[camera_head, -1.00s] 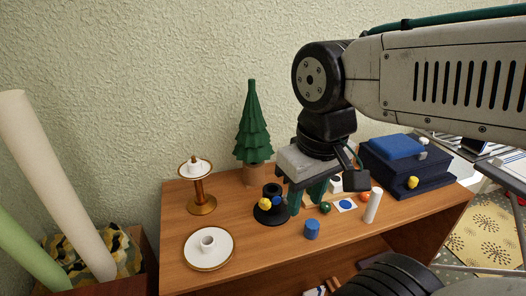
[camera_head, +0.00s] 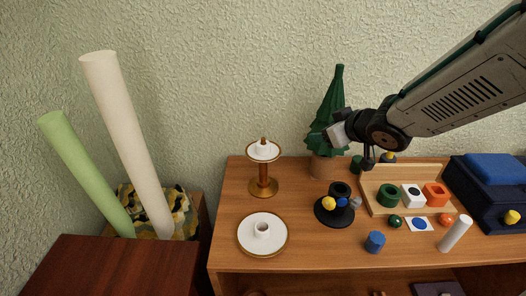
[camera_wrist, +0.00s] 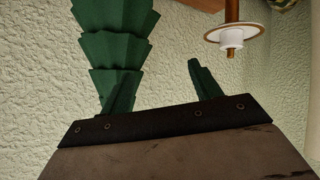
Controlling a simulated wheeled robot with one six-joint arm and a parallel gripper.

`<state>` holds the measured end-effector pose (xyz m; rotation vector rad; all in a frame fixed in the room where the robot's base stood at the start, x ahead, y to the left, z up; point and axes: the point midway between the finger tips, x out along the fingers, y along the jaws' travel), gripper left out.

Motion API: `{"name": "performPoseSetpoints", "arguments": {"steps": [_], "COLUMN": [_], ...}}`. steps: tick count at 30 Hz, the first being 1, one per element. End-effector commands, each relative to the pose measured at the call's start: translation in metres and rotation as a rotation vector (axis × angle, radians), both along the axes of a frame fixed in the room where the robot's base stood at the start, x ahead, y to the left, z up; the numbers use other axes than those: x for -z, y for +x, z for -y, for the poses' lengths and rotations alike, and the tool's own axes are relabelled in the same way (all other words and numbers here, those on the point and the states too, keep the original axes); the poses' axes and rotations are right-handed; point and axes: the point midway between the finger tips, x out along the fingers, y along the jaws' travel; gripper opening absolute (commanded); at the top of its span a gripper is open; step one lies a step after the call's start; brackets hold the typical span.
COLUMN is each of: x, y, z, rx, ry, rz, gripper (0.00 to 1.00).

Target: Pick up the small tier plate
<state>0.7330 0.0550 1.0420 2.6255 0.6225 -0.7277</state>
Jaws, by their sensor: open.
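The small tier plate (camera_head: 263,151) is white with a gold-brown rim. It sits at the top of a gold-brown post with a round foot on the wooden desk. In the wrist view the small tier plate (camera_wrist: 232,33) shows upside down at the upper right, beyond the fingers. A larger white plate (camera_head: 247,243) with a white cup-like centre lies on the desk in front of the stand. My gripper (camera_head: 314,141) is open and empty, to the right of the small plate and in front of the green tree. Its green fingers (camera_wrist: 162,88) point toward the plate's side.
The tree (camera_head: 338,95) stands close behind my gripper. A black dish (camera_head: 334,216) with small coloured pieces, a wooden tray (camera_head: 372,200), a blue cylinder (camera_head: 375,242) and a white cylinder (camera_head: 455,233) stand to the right. Tall rolls (camera_head: 130,145) lean at left.

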Motion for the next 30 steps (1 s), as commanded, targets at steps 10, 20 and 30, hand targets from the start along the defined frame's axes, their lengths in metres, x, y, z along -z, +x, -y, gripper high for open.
{"name": "performPoseSetpoints", "arguments": {"steps": [10, 20, 30], "x": [0.041, 0.055, 0.071], "y": [-0.012, 0.004, 0.032], "z": [-0.096, -0.125, -0.153], "rx": [-0.416, -0.440, -0.437], "ry": [0.276, 0.295, 0.295], "rz": [0.011, 0.008, 0.010], "gripper": [0.63, 0.63, 0.63]}}
